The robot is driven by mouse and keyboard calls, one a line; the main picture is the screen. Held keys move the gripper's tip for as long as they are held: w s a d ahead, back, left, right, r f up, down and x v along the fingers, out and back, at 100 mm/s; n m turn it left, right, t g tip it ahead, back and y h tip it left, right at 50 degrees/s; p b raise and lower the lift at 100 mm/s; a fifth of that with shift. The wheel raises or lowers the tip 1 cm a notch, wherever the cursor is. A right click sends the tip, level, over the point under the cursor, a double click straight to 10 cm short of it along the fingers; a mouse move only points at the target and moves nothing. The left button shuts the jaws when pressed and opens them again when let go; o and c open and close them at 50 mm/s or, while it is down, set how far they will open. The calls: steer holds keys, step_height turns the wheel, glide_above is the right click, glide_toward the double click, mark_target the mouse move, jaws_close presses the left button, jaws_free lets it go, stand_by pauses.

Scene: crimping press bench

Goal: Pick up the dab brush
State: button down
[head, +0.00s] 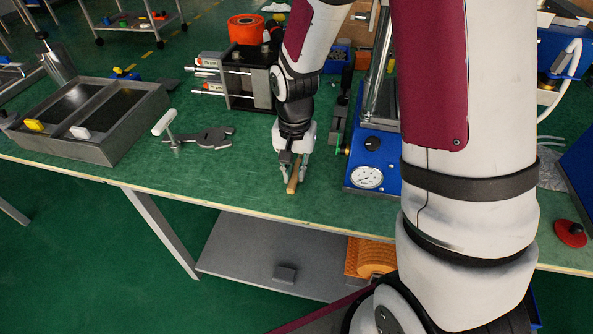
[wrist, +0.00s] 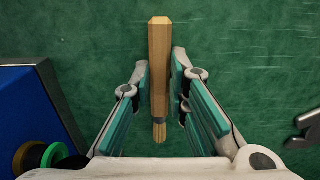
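The dab brush (wrist: 159,65) lies on the green bench top, with a wooden handle and pale bristles (wrist: 159,132) toward the bottom of the wrist view. In the head view its handle (head: 293,178) shows below my gripper (head: 296,176). In the wrist view my gripper (wrist: 159,90) is open, with one teal-padded finger on each side of the brush. A narrow gap shows on the left of the handle; the right finger is very near it, and I cannot tell whether it touches. The fingers point down at the bench near its front edge.
A blue press base with a gauge (head: 367,177) stands to the right of my gripper. A two-bay metal tray (head: 120,145) is farther left. Green bench top between them is clear.

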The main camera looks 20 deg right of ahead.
mark_target(295, 175)
steer(key=shift+r, duration=0.4)
step_height(295, 175, up, 3)
steer(key=shift+s+r+p, duration=0.1)
steer(key=shift+p, duration=0.3)
steer(key=s, duration=0.3)
steer(key=s+p, duration=0.1)
steer(key=s, duration=0.6)
steer(key=shift+s+a+r, duration=0.25)
steer(key=shift+s+r, duration=0.15)
steer(key=p, duration=0.4)
steer(key=shift+s+r, duration=0.15)
steer(key=shift+s, duration=0.25)
steer(key=shift+s+a+p, duration=0.1)
steer(key=shift+s+p, duration=2)
steer(key=shift+p, duration=0.8)
steer(key=shift+w, duration=0.1)
